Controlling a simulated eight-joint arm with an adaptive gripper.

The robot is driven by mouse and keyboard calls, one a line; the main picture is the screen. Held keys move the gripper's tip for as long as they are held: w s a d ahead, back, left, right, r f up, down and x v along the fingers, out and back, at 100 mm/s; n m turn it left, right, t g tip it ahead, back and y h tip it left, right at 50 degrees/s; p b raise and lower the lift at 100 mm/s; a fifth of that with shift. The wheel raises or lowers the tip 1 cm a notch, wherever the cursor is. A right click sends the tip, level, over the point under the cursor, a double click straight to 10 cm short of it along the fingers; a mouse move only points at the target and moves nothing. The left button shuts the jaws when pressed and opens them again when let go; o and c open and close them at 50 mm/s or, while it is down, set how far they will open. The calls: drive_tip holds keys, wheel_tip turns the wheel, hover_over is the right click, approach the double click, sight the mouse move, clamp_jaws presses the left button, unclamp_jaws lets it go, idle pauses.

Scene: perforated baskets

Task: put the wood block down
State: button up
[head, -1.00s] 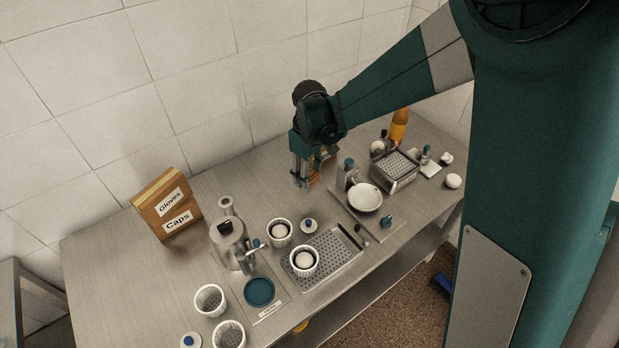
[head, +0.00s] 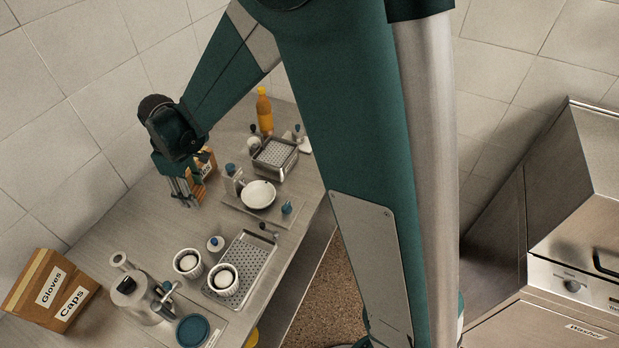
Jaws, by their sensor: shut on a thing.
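My gripper (head: 183,192) points down over the back left part of the steel table, left of the white round dish. Its fingers are shut on the wood block, but the block is too small and too covered by the fingers to make out clearly. I cannot tell whether it touches the table (head: 125,222). A brown, box-like thing with a pale patch (head: 208,165) shows just right of the fingers, partly hidden by my gripper.
A white dish (head: 258,195) and a perforated metal basket (head: 275,157) stand to the right, with an orange bottle (head: 264,112) behind. White cups (head: 187,263), a perforated tray (head: 246,262), a metal pot (head: 140,300) and a cardboard box (head: 50,290) stand nearer. The left tabletop is clear.

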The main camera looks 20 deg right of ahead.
drive_tip(key=r, duration=0.9)
drive_tip(key=shift+w+d+r, duration=0.1)
drive_tip(key=shift+d+r, duration=0.15)
drive_tip(key=shift+r, duration=0.05)
drive_tip(key=w+d+m, duration=0.1)
drive_tip(key=w+d, duration=0.3)
drive_tip(key=d, duration=0.9)
drive_tip(key=m, duration=0.2)
hover_over(316, 178)
wheel_tip(316, 178, down, 11)
drive_tip(key=shift+w+p, duration=0.15)
drive_tip(key=shift+p, duration=0.25)
drive_tip(key=shift+f, duration=0.2)
drive_tip(key=shift+f, duration=2.8)
drive_tip(key=shift+f, duration=2.1)
